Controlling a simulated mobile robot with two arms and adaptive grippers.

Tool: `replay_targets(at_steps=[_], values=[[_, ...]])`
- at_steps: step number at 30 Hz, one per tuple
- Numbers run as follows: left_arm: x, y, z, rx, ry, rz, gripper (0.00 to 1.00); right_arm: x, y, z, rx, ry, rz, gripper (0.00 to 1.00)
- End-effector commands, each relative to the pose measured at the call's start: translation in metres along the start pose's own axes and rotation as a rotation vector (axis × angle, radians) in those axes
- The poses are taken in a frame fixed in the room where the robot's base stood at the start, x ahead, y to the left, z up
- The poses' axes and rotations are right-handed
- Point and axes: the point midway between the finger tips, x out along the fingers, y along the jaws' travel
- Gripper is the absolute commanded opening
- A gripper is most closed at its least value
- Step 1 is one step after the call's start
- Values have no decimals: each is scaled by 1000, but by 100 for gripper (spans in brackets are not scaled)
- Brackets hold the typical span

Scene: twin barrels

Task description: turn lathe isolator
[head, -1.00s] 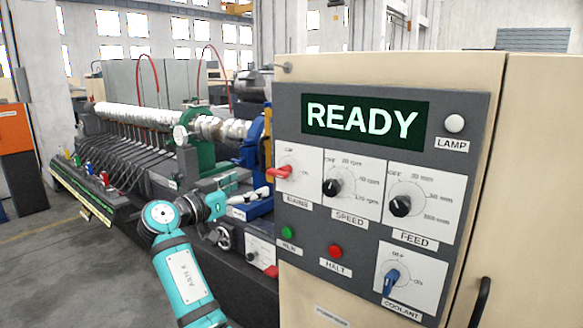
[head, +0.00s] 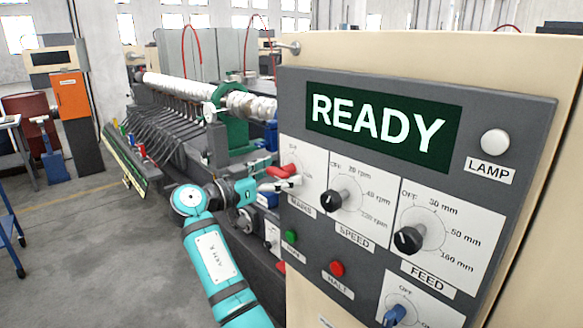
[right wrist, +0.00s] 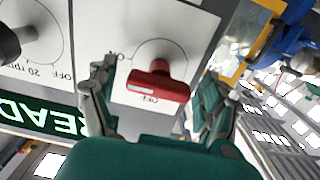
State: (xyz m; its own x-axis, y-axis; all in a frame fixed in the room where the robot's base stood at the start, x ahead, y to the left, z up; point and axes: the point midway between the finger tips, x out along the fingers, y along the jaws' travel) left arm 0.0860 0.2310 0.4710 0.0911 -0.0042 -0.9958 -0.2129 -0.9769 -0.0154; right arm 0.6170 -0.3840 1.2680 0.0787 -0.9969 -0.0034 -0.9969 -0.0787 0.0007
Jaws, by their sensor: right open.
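The lathe isolator appears as a red handle (head: 283,171) on a white plate at the left edge of the control panel, above a label that seems to read MAINS. The red handle (right wrist: 158,82) also shows in the right wrist view, with OFF and ON marks around it. My right gripper (head: 284,184) is at the handle in the head view. In the right wrist view my right gripper (right wrist: 155,75) is open, with one finger on each side of the handle and gaps between. Whether a fingertip touches the plate cannot be told. My left gripper is not in view.
The SPEED knob (head: 342,201) and FEED knob (head: 409,239) are to the right of the isolator. A green button (head: 291,236) and red HALT button (head: 337,268) are below. The screen (head: 379,127) reads READY. The lathe (head: 190,130) stands behind my arm.

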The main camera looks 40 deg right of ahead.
Motion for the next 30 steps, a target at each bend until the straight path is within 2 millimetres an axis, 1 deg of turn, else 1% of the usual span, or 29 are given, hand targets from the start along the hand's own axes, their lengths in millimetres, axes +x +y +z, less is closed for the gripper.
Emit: replay_targets(at_steps=[10, 23, 30], values=[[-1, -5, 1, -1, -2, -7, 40, -2, 0, 0, 0, 0, 0, 83], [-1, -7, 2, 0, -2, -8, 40, -1, 0, 0, 1, 0, 0, 26], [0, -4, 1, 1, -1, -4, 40, -1, 0, 0, -17, 1, 0, 26]])
